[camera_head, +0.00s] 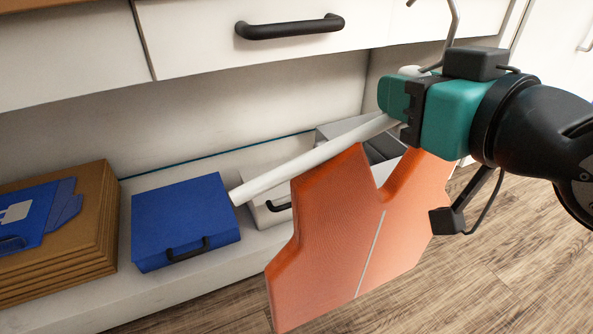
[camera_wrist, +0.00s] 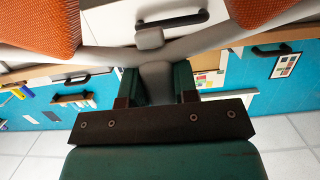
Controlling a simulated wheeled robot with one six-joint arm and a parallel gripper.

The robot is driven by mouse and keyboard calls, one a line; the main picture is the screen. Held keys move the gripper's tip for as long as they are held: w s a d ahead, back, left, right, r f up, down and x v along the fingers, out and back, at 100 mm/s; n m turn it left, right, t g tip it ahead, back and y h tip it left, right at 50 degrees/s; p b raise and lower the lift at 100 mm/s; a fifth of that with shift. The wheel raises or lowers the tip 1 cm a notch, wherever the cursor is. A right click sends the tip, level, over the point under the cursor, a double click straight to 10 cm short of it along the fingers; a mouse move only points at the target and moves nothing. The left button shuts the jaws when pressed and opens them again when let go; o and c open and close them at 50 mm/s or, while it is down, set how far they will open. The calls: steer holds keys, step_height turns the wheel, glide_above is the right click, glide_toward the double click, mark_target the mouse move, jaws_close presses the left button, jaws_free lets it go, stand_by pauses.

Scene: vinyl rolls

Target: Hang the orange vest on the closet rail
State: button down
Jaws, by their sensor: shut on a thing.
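My gripper (camera_head: 398,97), teal and black, is at the upper right of the head view. It is shut on the neck of a pale hanger (camera_head: 300,165); the jaws also show in the wrist view (camera_wrist: 158,88), either side of the hanger's neck (camera_wrist: 152,40). The orange vest (camera_head: 330,235) hangs from the hanger, tilted, with a pale line down its front. Its two shoulders show at the top of the wrist view (camera_wrist: 38,28). The metal hook (camera_head: 454,22) rises above the gripper, its top cut off. I see no closet rail in either view.
White drawers with a black handle (camera_head: 290,27) are behind. On the low white shelf (camera_head: 215,268) are a blue box (camera_head: 185,215), a stack of brown boards (camera_head: 55,275) and a grey-white box (camera_head: 265,212), partly hidden by the vest. Wooden floor (camera_head: 470,285) is open at lower right.

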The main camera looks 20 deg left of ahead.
steer(key=w+a+r+p, duration=0.2)
steer(key=w+r+p, duration=0.3)
steer(key=r, duration=0.1)
steer(key=shift+w+a+r, duration=0.3)
steer(key=shift+w+r, duration=0.05)
stand_by(0.9)
stand_by(0.8)
